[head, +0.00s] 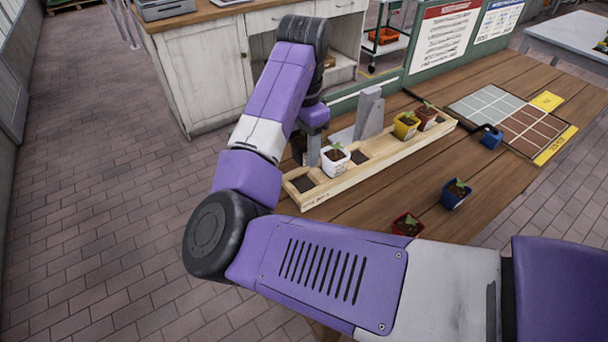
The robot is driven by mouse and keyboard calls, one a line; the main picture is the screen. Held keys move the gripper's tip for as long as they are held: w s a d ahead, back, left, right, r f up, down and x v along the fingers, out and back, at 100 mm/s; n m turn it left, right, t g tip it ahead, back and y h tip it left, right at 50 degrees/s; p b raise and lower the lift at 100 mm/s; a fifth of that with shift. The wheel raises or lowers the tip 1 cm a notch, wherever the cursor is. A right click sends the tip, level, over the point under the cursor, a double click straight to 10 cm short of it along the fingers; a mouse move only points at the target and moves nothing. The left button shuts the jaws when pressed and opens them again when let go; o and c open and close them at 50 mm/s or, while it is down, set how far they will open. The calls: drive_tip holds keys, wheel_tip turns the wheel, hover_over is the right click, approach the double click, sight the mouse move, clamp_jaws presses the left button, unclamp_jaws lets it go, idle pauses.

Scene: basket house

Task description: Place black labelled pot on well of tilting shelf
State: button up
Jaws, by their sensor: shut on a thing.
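The tilting shelf (330,188) is a long light-wood rack with a row of wells, standing along the left part of the wooden table. One dark empty well (303,184) shows at its near left end, and another (360,157) lies just right of the white pot (335,161). My gripper (307,154) is above and behind the shelf's left end, shut on a dark pot (299,146). This looks like the black pot; it is mostly hidden by my gripper, and its label does not show.
A yellow pot (405,126) and a red-brown pot (425,117) sit farther right in the shelf. A grey bracket (371,112) stands behind it. A blue pot (456,194) and a red pot (407,226) stand on the table (510,90) in front.

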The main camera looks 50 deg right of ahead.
sight(304, 138)
wheel_tip(304, 138, down, 9)
idle(0.5)
drive_tip(key=o, duration=1.4)
drive_tip(key=shift+f, duration=0.1)
drive_tip(key=shift+o, duration=0.2)
wheel_tip(304, 138, up, 12)
